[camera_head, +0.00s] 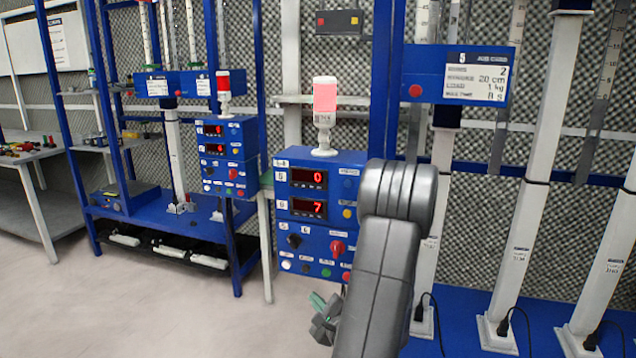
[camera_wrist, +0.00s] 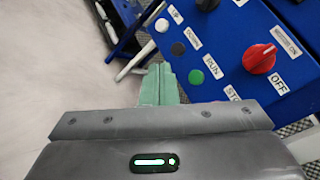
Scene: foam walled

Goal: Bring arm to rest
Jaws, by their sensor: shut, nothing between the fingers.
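My arm rises from the bottom of the head view and bends at a grey joint in front of the blue control box (camera_head: 322,226). My gripper (camera_head: 318,300) shows low and left of the arm, with green fingertips. In the wrist view my gripper (camera_wrist: 160,80) has its two green fingers pressed together with nothing between them. The fingers point toward the lower edge of the control box (camera_wrist: 235,50), beside its buttons. Whether they touch the box I cannot tell; they appear apart from it. Part of the gripper is hidden behind my arm in the head view.
The control box carries a red knob (camera_wrist: 259,58), a green button (camera_wrist: 196,77) and a red lamp (camera_head: 325,95). A second control box (camera_head: 228,158) stands further left. Blue racks with white columns fill the back and right. Pale floor (camera_head: 170,310) is open at the lower left.

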